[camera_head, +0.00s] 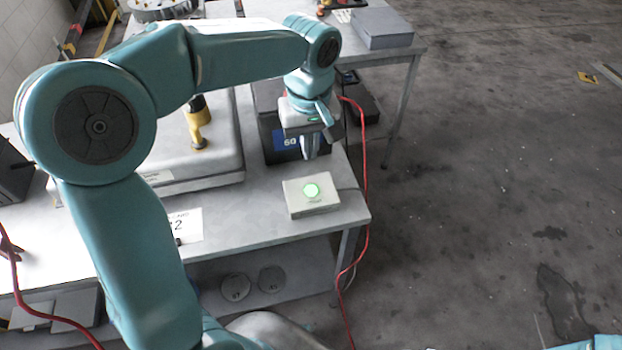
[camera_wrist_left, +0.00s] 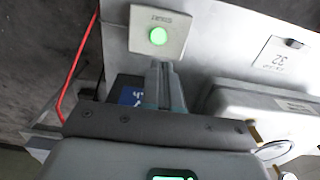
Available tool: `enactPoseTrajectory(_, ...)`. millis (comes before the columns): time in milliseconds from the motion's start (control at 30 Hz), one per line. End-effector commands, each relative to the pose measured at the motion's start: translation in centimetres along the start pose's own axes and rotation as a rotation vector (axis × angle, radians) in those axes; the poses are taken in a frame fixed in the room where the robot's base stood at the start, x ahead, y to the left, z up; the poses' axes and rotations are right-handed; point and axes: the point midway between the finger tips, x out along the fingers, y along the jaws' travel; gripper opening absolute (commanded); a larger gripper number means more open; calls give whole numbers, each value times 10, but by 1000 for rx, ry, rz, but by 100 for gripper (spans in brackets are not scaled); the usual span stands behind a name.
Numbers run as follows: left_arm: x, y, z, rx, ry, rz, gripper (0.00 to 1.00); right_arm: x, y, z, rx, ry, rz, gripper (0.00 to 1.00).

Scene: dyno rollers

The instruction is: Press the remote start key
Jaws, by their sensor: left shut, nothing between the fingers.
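The remote start key is a round, lit green button (camera_head: 311,190) on a pale box (camera_head: 298,206) at the right end of the table. The green button (camera_wrist_left: 158,36) also shows in the left wrist view, on its box (camera_wrist_left: 142,18) with lettering beside it. My left gripper (camera_head: 310,154) points down, its fingers together and empty. In the head view it appears above and behind the box, apart from it. In the left wrist view the closed fingers (camera_wrist_left: 161,68) lie just below the box in the picture.
A dark device with a blue display (camera_head: 285,139) stands behind the box. A large grey case (camera_head: 225,150) lies to the left. A red cable (camera_head: 364,200) hangs past the table's right edge.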

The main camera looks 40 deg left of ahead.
Motion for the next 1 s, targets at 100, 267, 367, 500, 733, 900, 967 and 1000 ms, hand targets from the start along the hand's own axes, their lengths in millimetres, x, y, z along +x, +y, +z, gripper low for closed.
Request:
enactPoseTrajectory(100, 27, 0, 0, 0, -4, -4, 0, 1, 0, 0, 0, -1, 0, 54)
enactPoseTrajectory(267, 62, 1, -1, 1, -4, -5, 0, 1, 0, 0, 0, 0, 0, 54)
enactPoseTrajectory(367, 81, 2, -2, 0, -4, -4, 0, 0, 0, 0, 0, 0, 0, 54)
enactPoseTrajectory(500, 100, 2, -2, 1, -3, -2, 0, -1, 0, 0, 0, 0, 0, 54)
enactPoseTrajectory(733, 113, 3, -2, 0, -2, 0, 0, -2, 0, 0, 0, 0, 0, 54)
enactPoseTrajectory(900, 113, 3, -2, 1, -1, 1, 0, -1, 0, 0, 0, 0, 0, 54)
enactPoseTrajectory(967, 113, 3, -2, 1, -1, 1, 0, -1, 0, 0, 0, 0, 0, 54)
enactPoseTrajectory(1000, 113, 3, -2, 1, -1, 1, 0, -1, 0, 0, 0, 0, 0, 54)
